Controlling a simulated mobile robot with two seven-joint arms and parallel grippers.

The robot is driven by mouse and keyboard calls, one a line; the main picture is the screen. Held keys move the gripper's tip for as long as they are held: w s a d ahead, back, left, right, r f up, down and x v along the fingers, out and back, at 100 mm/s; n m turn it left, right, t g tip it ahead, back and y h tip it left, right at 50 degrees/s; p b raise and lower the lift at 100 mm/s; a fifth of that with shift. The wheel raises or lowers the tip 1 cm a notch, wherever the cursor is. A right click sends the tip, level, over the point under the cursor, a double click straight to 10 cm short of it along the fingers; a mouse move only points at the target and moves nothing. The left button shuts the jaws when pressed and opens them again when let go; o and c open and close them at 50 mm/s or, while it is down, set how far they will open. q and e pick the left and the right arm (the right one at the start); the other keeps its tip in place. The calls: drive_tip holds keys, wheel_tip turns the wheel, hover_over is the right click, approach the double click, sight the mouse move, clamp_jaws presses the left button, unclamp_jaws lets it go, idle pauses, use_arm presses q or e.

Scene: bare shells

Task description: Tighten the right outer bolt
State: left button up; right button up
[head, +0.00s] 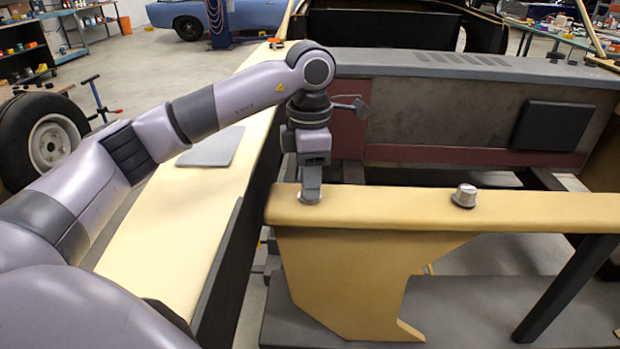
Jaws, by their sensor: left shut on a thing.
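A cream beam (540,210) crosses the view, with a silver bolt (464,195) standing upright on its top toward the middle. My left gripper (310,194) points straight down at the beam's left end and is shut on a bolt there. Only a pale round flange of that bolt shows around the fingertips; its head is hidden by the fingers. The silver bolt is well to the right of my left gripper, with nothing touching it. My right gripper is not in view.
A cream side panel (150,253) of the car shell runs along the left, with a grey flat pad (211,147) on it. A grey bulkhead (430,110) stands behind the beam. A wheel (45,140) stands at far left. The space above the beam's right part is clear.

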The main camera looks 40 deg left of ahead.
use_arm(q)
drive_tip(key=m, duration=0.6)
drive_tip(key=shift+w+a+r+b, duration=0.1)
drive_tip(key=shift+r+b, duration=0.15)
drive_tip(key=shift+b, duration=0.05)
drive_tip(key=m, duration=0.5)
drive_tip(key=shift+m, duration=0.4)
drive_tip(key=o, duration=1.1)
drive_tip(key=shift+c, duration=0.2)
drive_tip(key=shift+f, duration=0.1)
drive_tip(key=shift+r, duration=3.6)
